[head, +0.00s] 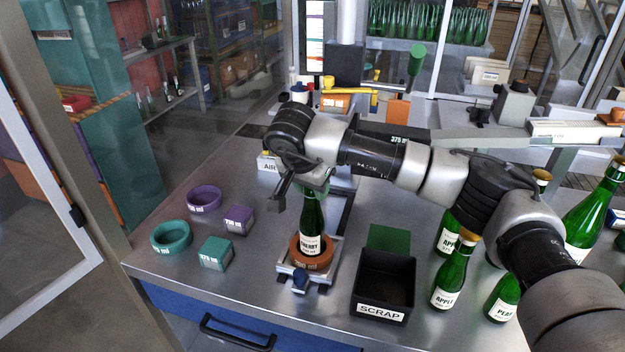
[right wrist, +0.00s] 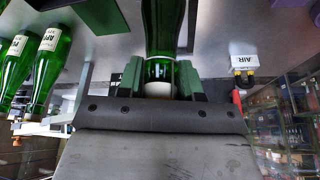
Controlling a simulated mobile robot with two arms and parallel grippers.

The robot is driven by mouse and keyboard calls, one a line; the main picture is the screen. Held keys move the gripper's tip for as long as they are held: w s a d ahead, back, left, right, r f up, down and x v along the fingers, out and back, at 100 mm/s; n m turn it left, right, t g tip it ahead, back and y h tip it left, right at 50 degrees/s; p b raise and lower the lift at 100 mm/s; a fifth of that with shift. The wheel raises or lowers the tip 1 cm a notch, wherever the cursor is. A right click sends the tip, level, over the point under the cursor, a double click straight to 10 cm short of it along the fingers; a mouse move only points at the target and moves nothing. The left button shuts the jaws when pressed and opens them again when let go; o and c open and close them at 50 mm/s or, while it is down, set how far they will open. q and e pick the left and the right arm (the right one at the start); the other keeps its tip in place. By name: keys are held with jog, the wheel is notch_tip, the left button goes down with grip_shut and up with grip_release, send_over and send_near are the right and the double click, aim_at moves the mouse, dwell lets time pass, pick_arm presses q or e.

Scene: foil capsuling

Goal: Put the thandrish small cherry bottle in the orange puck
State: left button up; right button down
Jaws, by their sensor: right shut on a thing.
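The small green cherry bottle (head: 312,225) has a white label reading CHERRY and stands upright at the orange puck (head: 314,257). Its base appears to be within the puck's ring, though the exact seating is hard to tell. The puck sits on a small metal fixture (head: 322,275) near the table's front. My right gripper (head: 312,184) is shut on the bottle's upper part from above. In the right wrist view the green bottle (right wrist: 163,30) is between the two fingers (right wrist: 160,80). My left gripper is not in view.
A black SCRAP bin (head: 384,283) stands right of the fixture. Several green bottles (head: 447,280) stand further right. Teal (head: 171,237) and purple (head: 204,199) pucks, with matching blocks (head: 215,253), lie to the left. An AIR box (head: 268,163) stands behind.

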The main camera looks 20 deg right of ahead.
jog(key=shift+a+f, duration=0.1)
jog(key=shift+f, duration=0.05)
jog(key=c, duration=0.7)
grip_release()
jog(key=shift+c, duration=0.2)
jog(key=shift+r, duration=0.25)
jog(key=b+v, duration=0.3)
jog(key=v, duration=0.8)
jog(key=shift+s+r, duration=0.25)
jog(key=shift+r, duration=0.1)
